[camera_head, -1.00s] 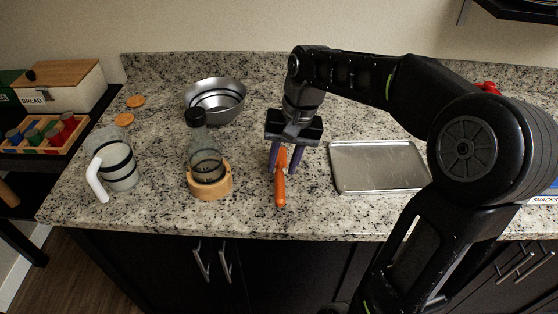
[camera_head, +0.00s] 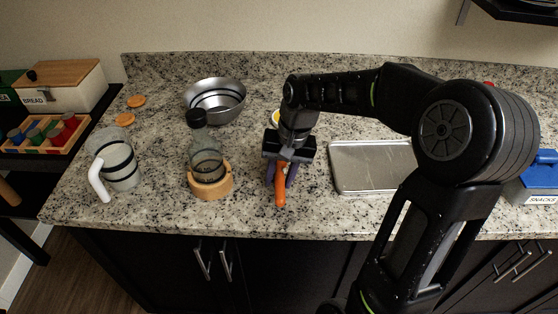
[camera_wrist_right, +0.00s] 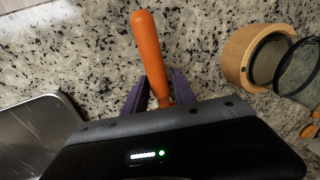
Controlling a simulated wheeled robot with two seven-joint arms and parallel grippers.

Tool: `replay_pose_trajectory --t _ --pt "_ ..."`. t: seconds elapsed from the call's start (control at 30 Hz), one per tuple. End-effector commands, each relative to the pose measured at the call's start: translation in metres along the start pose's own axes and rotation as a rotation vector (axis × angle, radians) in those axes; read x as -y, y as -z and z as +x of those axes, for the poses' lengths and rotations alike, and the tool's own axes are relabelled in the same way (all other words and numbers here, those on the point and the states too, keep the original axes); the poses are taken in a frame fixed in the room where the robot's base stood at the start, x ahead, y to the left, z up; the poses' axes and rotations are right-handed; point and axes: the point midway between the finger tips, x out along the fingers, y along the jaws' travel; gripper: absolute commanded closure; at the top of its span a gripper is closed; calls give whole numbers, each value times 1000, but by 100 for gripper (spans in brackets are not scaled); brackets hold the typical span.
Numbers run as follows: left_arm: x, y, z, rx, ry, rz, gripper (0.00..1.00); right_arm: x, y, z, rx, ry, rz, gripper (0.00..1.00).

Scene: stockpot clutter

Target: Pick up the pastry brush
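The pastry brush shows as an orange handle (camera_head: 281,195) on the granite counter, pointing toward the front edge. Its far end is hidden under my right gripper (camera_head: 281,178). In the right wrist view the handle (camera_wrist_right: 147,50) runs between the two purple fingers of the right gripper (camera_wrist_right: 160,92), and its lower end passes behind the gripper body. The fingers stand on either side of the handle, with a gap still visible, so the gripper looks open around it. My left gripper is not in view.
A glass bottle in a wooden ring (camera_head: 211,188) stands left of the brush. A metal tray (camera_head: 372,167) lies to the right. A steel bowl (camera_head: 216,96) sits behind, and a white-handled jug (camera_head: 119,166) is far left. A blue snacks box (camera_head: 540,178) is far right.

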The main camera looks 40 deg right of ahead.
Motion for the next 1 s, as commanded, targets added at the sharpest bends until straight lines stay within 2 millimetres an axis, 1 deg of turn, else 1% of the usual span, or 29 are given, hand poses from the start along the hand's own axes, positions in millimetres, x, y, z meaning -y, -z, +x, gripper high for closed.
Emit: replay_pose_trajectory --t 0.27,0.67,1.0 --pt "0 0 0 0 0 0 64 0 0 0 0 0 0 68" --pt "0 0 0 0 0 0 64 0 0 0 0 0 0 100" --pt "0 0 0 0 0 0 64 0 0 0 0 0 0 100"
